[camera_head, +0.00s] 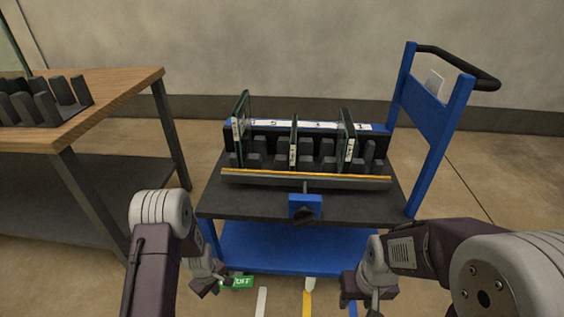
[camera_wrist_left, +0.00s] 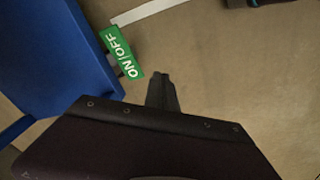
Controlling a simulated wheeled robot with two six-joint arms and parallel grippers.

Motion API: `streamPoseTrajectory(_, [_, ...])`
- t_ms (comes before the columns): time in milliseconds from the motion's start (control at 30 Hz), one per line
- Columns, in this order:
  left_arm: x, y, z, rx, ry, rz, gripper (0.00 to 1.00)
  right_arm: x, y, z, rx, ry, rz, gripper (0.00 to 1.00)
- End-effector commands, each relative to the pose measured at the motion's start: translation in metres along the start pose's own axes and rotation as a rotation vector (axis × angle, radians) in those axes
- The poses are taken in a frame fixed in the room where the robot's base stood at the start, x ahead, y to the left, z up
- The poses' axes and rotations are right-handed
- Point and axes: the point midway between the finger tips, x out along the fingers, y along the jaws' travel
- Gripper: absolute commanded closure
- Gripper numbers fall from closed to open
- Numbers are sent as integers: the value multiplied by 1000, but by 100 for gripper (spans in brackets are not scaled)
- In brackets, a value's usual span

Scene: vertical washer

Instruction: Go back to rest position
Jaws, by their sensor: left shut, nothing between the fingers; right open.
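My left gripper (camera_head: 213,284) is low at the bottom left of the head view, in front of the cart, pointing down. In the left wrist view its fingers (camera_wrist_left: 161,92) are together with nothing between them, above bare floor. My right gripper (camera_head: 372,297) is low at the bottom right, in front of the cart's lower shelf. It is open and holds nothing that I can see; its tips are partly cut off by the frame edge. Both grippers are clear of the rack and glass panes.
A blue cart (camera_head: 275,204) bears a dark rack with several slots and three upright glass panes (camera_head: 242,125). A wooden table (camera_head: 115,95) with another dark rack (camera_head: 45,103) stands at left. A green ON/OFF label (camera_wrist_left: 121,51) lies near my left gripper.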

Motion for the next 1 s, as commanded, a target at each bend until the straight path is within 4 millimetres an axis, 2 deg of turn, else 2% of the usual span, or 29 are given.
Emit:
streamPoseTrajectory(233, [-80, 42, -19, 35, 89, 110, 100, -8, 0, -1, 0, 0, 0, 55])
streamPoseTrajectory(333, [-120, 53, -19, 77, 119, 147, 100, -11, 0, -1, 0, 0, 0, 55])
streamPoseTrajectory(467, [-175, 54, -8, 173, 148, 178, 100, -16, 0, -1, 0, 0, 0, 55])
streamPoseTrajectory(600, [-224, 39, 15, 326, 163, 184, 100, -20, 0, -2, 0, 0, 0, 55])
streamPoseTrajectory(700, [-248, 17, 37, 463, 153, 163, 100, -22, 0, -2, 0, 0, 0, 55])
streamPoseTrajectory(767, [-256, -4, 54, 568, 129, 134, 100, -23, 0, -2, 0, 0, 0, 55])
streamPoseTrajectory(900, [-244, -57, 93, 827, -18, 23, 100, -22, 0, -2, 0, 0, 0, 55])
streamPoseTrajectory(933, [-244, -60, 96, 893, -35, 15, 100, -22, 0, -2, 0, 0, 0, 55])
streamPoseTrajectory(967, [-257, -58, 94, 929, -33, 16, 100, -34, -1, -3, 0, -1, 0, 55])
streamPoseTrajectory(1000, [-279, -56, 92, 921, -31, 17, 100, -56, -1, -5, 0, -2, 0, 55])
